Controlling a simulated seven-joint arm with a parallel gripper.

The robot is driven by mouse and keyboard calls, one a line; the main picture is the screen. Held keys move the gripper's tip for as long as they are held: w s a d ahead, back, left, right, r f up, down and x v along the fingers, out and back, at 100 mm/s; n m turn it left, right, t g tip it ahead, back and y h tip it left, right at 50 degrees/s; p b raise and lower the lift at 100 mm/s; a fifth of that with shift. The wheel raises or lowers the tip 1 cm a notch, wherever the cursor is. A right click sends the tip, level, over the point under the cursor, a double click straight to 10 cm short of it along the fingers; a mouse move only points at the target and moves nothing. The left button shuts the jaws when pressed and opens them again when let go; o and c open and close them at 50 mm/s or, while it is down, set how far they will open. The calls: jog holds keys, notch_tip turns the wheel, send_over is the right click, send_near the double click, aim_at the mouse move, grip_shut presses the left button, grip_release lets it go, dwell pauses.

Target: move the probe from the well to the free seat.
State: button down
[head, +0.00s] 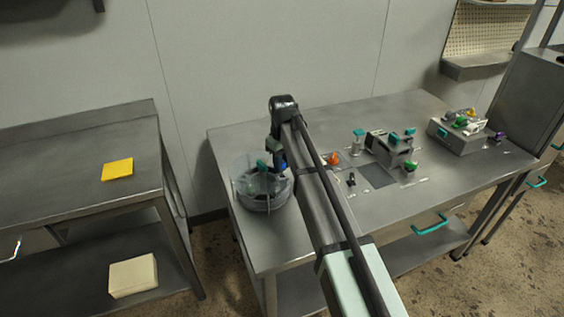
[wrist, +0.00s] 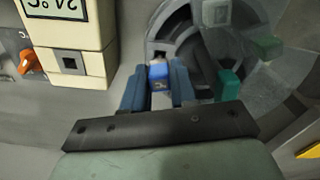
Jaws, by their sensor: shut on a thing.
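My gripper (wrist: 157,88) is shut on a small blue piece with a pale end, which I take to be the probe (wrist: 158,75). In the head view my gripper (head: 277,160) is over the right rim of a clear round vessel (head: 245,189), with blue showing beside it. In the wrist view the vessel holds a grey wheel-like rotor (wrist: 186,28). A dark square seat (wrist: 161,50) lies just beyond the probe; I cannot tell whether they touch. A cream box with a square well (wrist: 70,58) stands to the left; the well looks empty.
A teal piece (wrist: 228,85) and a green piece (wrist: 268,46) are in the vessel near my gripper. An orange knob (head: 334,158) and a grey fixture (head: 390,150) stand right of my arm.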

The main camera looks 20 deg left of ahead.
jog(key=shift+f, duration=1.35)
dwell(1.4)
jog(key=c, duration=0.8)
grip_release()
jog(key=shift+o, duration=0.7)
jog(key=shift+s, duration=0.1)
jog(key=shift+c, duration=0.4)
jog(key=shift+a+r, duration=0.1)
